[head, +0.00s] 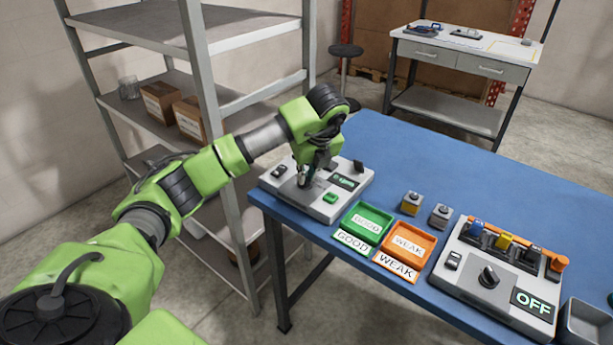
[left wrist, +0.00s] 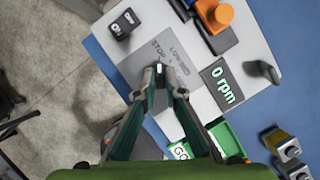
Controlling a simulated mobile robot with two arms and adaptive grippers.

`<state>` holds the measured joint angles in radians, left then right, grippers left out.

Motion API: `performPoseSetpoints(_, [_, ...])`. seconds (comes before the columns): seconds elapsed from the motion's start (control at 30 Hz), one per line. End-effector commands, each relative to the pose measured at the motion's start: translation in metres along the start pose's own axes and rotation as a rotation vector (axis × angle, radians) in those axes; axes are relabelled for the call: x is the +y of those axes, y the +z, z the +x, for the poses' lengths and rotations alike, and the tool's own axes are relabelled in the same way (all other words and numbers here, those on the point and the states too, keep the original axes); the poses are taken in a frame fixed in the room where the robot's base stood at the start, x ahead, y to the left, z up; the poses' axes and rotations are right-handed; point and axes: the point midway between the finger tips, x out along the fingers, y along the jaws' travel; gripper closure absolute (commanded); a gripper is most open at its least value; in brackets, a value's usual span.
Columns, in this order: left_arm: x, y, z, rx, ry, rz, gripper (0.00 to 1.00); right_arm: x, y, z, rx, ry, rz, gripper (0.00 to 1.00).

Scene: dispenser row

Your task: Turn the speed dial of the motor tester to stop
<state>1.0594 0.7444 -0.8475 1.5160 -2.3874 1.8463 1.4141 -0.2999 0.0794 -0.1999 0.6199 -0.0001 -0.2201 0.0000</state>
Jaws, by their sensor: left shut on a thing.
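The motor tester (head: 324,211) is a light grey box on the near left corner of the blue table. Its display (left wrist: 221,83) reads "0 rpm" in the left wrist view. My left gripper (head: 304,182) points down onto the tester's grey dial panel (left wrist: 140,68). In the left wrist view its fingertips (left wrist: 165,72) are shut on the speed dial, which they mostly hide. The printed words STOP and LOW show beside the fingertips. The dial's exact pointing is hard to tell. My right gripper is in neither view.
A green GOOD tray (head: 386,212) and an orange WEAK tray (head: 431,238) lie right of the tester, with two small motors (head: 411,203) behind. A second grey device (head: 467,280) with an OFF display stands farther right. A metal shelf (head: 232,200) stands left of the table.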

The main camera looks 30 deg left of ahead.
Motion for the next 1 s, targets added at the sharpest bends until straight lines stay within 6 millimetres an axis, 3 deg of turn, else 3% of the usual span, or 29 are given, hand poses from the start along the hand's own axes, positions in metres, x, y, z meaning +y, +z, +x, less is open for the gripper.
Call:
performPoseSetpoints(0.5, [-0.0009,0.0013,-0.0012,-0.002,0.004,-0.022,1.00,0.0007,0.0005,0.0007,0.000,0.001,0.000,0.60])
performPoseSetpoints(0.53, [-0.0009,0.0013,-0.0012,-0.002,0.004,-0.022,0.88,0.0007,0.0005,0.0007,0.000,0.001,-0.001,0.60])
performPoseSetpoints(0.6, [-0.0009,0.0012,-0.0012,-0.002,0.004,-0.022,0.74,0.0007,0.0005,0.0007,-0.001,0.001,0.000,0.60])
performPoseSetpoints(1.0, [-0.0007,0.0006,-0.0044,-0.001,0.006,-0.019,0.74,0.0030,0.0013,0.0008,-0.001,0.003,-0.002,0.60])
